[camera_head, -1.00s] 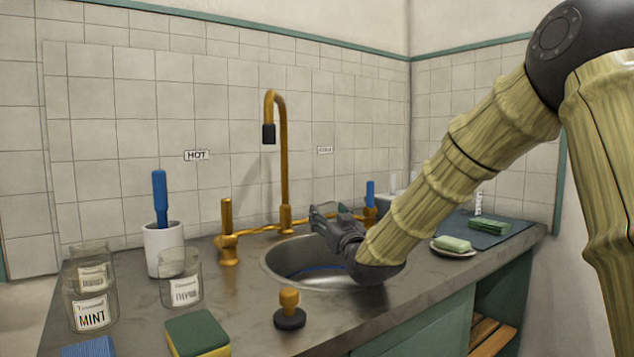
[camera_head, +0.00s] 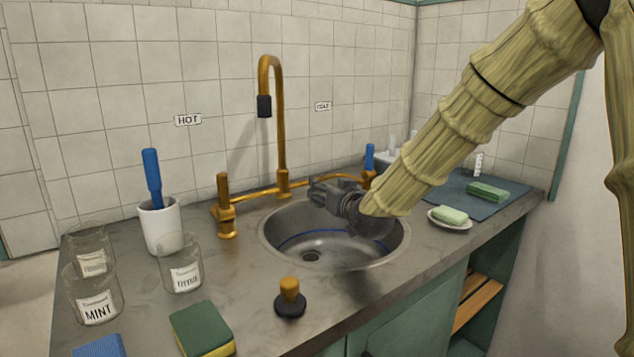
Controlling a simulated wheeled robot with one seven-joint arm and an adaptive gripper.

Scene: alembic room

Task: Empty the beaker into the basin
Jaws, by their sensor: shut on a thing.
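The basin (camera_head: 300,262) is a round steel sink set in the grey counter, with a dark drain and a blue ring line inside. My gripper (camera_head: 322,194) is above the back part of the basin, turned sideways with its fingers toward the left. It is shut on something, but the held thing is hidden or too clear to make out. I cannot identify a beaker in the gripper. A small clear glass vessel with white marks (camera_head: 478,164) stands at the far right by the blue mat; I cannot tell if it is the beaker.
A brass faucet (camera_head: 281,130) rises behind the basin, close to my gripper. A black stopper with a brass knob (camera_head: 289,297) stands in front. Glass jars (camera_head: 181,265), a white cup (camera_head: 161,226) and a sponge (camera_head: 203,330) are left; a soap dish (camera_head: 450,224) is right.

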